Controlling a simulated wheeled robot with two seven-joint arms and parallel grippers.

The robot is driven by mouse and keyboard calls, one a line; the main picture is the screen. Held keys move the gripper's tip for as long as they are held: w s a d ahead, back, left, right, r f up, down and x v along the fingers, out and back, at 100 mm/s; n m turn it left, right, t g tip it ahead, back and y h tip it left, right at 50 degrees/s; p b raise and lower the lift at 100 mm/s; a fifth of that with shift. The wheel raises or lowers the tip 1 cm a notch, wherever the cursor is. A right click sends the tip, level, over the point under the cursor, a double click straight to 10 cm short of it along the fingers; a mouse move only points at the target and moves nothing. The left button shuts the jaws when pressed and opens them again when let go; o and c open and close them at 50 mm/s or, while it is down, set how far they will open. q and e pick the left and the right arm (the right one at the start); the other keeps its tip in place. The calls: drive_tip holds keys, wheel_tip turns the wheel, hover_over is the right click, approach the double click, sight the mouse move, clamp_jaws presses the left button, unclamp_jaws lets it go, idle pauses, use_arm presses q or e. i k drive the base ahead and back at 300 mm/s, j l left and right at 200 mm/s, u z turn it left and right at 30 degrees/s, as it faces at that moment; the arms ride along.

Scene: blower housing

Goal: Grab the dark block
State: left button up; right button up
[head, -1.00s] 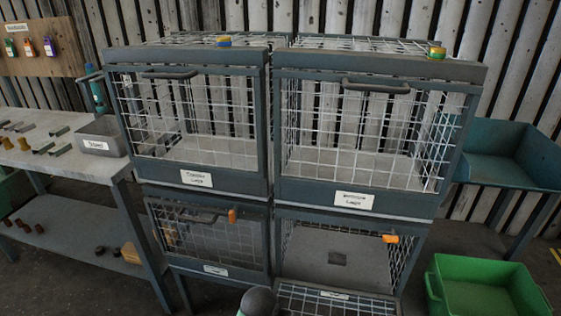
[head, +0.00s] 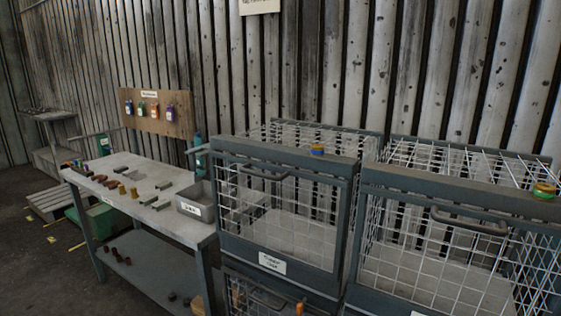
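Several small dark blocks lie on the grey workbench top (head: 190,218) at the left. One dark grey-green block (head: 163,185) lies toward the back, and another dark block (head: 149,199) lies nearer the front edge. I cannot tell which one is the dark block of the task. Small dark pieces (head: 173,296) also sit on the bench's lower shelf. Neither of my grippers shows in the head view.
A grey labelled bin (head: 193,209) stands at the bench's right end. Wire cages (head: 285,215) fill the right side, close beside the bench. A wooden board (head: 155,111) with coloured bottles stands behind. Floor at the lower left is partly clear.

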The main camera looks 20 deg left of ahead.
sight(120, 169)
drive_tip(key=u, duration=1.5)
drive_tip(key=i+j+u, duration=0.45)
drive_tip(key=i, duration=0.2)
drive_tip(key=i+u, duration=0.45)
drive_tip(key=i, duration=1.45)
drive_tip(key=i+j+z, duration=0.1)
drive_tip(key=i+z, duration=0.4)
drive_tip(key=i+j+z, duration=0.3)
drive_tip(key=z, duration=0.15)
drive_tip(key=i+j+z, duration=0.5)
